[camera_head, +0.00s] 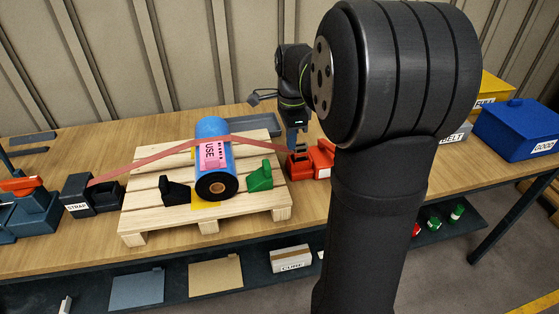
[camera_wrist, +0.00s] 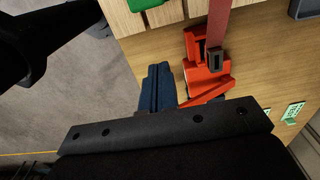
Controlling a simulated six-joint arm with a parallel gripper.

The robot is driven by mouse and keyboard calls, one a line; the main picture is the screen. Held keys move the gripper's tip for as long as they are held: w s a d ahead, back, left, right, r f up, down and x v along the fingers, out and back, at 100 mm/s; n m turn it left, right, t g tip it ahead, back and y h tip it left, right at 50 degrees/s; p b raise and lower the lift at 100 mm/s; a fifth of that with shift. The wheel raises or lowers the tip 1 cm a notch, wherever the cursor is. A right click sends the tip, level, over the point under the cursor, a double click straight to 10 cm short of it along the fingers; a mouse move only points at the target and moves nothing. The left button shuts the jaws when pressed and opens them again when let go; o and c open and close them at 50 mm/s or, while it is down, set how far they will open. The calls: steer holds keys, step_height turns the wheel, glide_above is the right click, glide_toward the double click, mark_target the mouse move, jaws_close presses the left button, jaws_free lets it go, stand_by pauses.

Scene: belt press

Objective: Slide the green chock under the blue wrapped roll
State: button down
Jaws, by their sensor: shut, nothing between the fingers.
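The blue wrapped roll (camera_head: 227,178) lies on a wooden pallet (camera_head: 140,220), its dark end with a tan core facing the camera. The green chock (camera_head: 260,177) sits on the pallet just right of the roll, with a small gap appearing between them. Part of it shows at the top edge of the wrist view (camera_wrist: 145,4). A black chock (camera_head: 174,192) sits at the roll's left side. My gripper (camera_head: 293,148) is right of the pallet, beside the red strap ratchet (camera_head: 322,160). Its shut, empty fingers (camera_wrist: 157,88) show left of the ratchet in the wrist view.
A red strap (camera_head: 140,165) runs from the STRAP box (camera_head: 92,196) over the roll to the ratchet. A grey tray (camera_head: 252,125) lies behind the pallet. A blue bin (camera_head: 515,128) stands at the far right. The table front is clear.

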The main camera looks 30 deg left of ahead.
mark_target(256, 179)
steer(key=f, duration=0.3)
steer(key=s+a+f, duration=0.1)
steer(key=f, duration=0.5)
steer(key=shift+s+a+f, duration=0.35)
steer(key=shift+s, duration=0.05)
steer(key=shift+s+a, duration=0.55)
steer(key=shift+s+a, duration=2.05)
steer(key=w+d, duration=0.3)
steer(key=shift+w+d, duration=0.15)
step_height(256, 179, up, 10)
